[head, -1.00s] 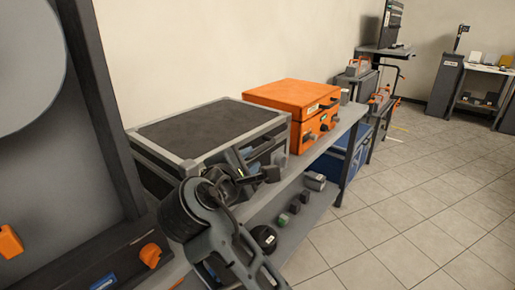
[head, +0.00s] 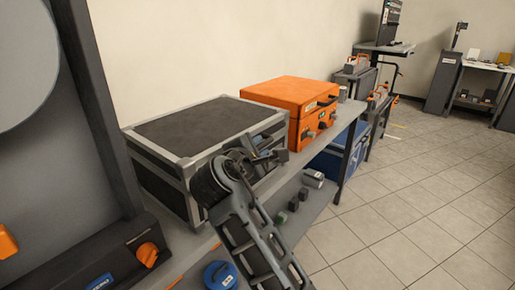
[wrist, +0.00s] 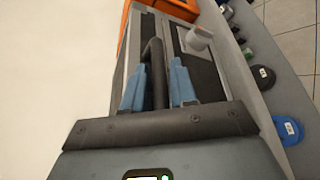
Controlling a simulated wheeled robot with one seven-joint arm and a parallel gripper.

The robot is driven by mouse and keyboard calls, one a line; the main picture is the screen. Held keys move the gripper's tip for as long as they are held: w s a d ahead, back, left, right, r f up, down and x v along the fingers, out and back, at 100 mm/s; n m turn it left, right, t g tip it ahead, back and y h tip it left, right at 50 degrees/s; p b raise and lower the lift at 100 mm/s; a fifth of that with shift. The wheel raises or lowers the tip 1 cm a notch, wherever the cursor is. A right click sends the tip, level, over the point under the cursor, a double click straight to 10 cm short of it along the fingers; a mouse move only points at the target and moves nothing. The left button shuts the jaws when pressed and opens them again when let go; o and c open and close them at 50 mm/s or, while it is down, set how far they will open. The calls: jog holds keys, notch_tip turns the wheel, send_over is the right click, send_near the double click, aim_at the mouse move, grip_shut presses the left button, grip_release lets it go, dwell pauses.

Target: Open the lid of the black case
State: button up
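The black case (head: 200,130) has silver-grey edges and stands on the shelf top in the head view. Its lid is down. The case also shows beyond my fingers in the wrist view (wrist: 200,75). My gripper (head: 270,157) is at the right part of the case's front side. In the wrist view a dark, bent handle-like bar (wrist: 156,70) lies between my two blue fingers (wrist: 158,88). The fingers are close on both sides of the bar. I cannot tell whether they press on it. My arm hides part of the case's front.
An orange case (head: 292,105) stands right behind the black case. A blue round thing (head: 220,275) and several small items lie on the lower shelf (head: 318,205). A dark frame (head: 95,110) rises at the left. Tiled floor (head: 400,220) is open at the right.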

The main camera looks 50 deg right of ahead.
grip_shut()
dwell(0.3)
